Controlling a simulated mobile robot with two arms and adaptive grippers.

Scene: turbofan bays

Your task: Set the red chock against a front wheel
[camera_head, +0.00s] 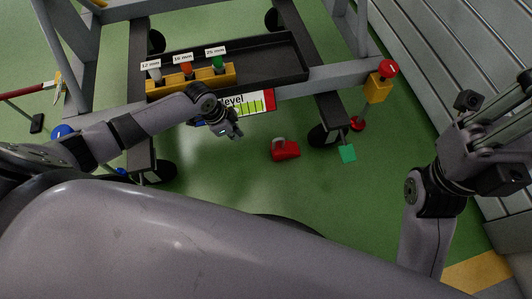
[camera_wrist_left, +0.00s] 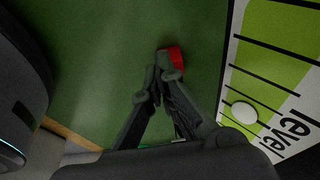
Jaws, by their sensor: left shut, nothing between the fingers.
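The red chock (camera_head: 286,150) lies on the green floor in the head view, with a pale handle loop at its upper left. It is left of the right front wheel (camera_head: 326,136) of the cart, with a gap between them. The other front wheel (camera_head: 158,173) stands at the left. My left gripper (camera_head: 236,133) is shut and empty, left of the chock, in front of the level sign. In the left wrist view the shut fingertips (camera_wrist_left: 156,85) partly overlap the chock (camera_wrist_left: 172,60).
The cart's black tray (camera_head: 270,66) holds a yellow block (camera_head: 190,80) with labelled pins. The level sign (camera_head: 250,102) hangs at its front edge. The floor around the chock is clear.

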